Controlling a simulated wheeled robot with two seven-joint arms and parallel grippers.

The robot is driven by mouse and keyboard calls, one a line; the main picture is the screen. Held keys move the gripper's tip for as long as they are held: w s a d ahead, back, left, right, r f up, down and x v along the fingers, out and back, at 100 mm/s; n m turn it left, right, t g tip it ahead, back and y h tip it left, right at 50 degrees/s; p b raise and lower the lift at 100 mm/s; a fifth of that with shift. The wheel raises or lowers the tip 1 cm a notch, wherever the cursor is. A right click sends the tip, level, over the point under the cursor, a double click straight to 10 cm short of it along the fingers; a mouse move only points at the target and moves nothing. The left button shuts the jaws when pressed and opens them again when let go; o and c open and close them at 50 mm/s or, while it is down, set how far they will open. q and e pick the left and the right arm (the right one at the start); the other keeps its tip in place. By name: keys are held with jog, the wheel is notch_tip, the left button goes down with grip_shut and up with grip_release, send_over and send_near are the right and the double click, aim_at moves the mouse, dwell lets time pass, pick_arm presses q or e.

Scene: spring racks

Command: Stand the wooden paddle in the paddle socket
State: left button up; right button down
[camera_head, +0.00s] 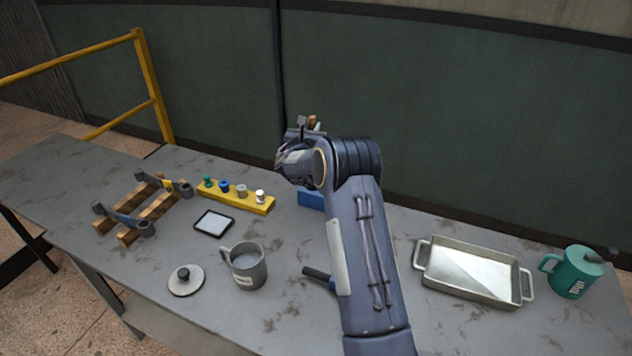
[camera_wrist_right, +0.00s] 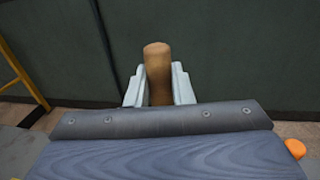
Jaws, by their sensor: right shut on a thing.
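My right gripper (camera_head: 302,128) is raised above the back of the table, with my right arm reaching in from below. In the right wrist view its two pale fingers (camera_wrist_right: 158,88) are shut on the wooden paddle (camera_wrist_right: 158,70), whose rounded brown end stands up between them. In the head view only a small brown bit of the paddle (camera_head: 313,121) shows; my wrist hides the rest. A blue block (camera_head: 311,199) sits on the table below my wrist, partly hidden by my arm. I cannot tell whether it is the paddle socket. My left gripper is not in view.
A yellow rack (camera_head: 236,197) with several coloured pegs, wooden racks (camera_head: 160,205) with clamps, a small tablet (camera_head: 213,223), a lid (camera_head: 186,281) and a grey mug (camera_head: 246,267) stand left. A metal tray (camera_head: 470,271) and a green mug (camera_head: 575,272) stand right. A dark handle (camera_head: 318,273) lies beside my arm.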

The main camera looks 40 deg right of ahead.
notch_tip(320, 180, down, 4)
jog(key=shift+s+f+b, duration=0.1)
jog(key=shift+f+b, duration=0.1)
jog(key=shift+b, duration=0.5)
notch_tip(320, 180, down, 5)
jog(key=shift+f+b, duration=0.2)
jog(key=shift+b, duration=0.4)
jog(key=shift+r, duration=0.1)
jog(key=shift+f, duration=0.2)
jog(key=c, duration=1.3)
grip_release()
jog(key=shift+o, duration=0.2)
jog(key=shift+a+r, duration=0.1)
jog(key=shift+r, duration=0.1)
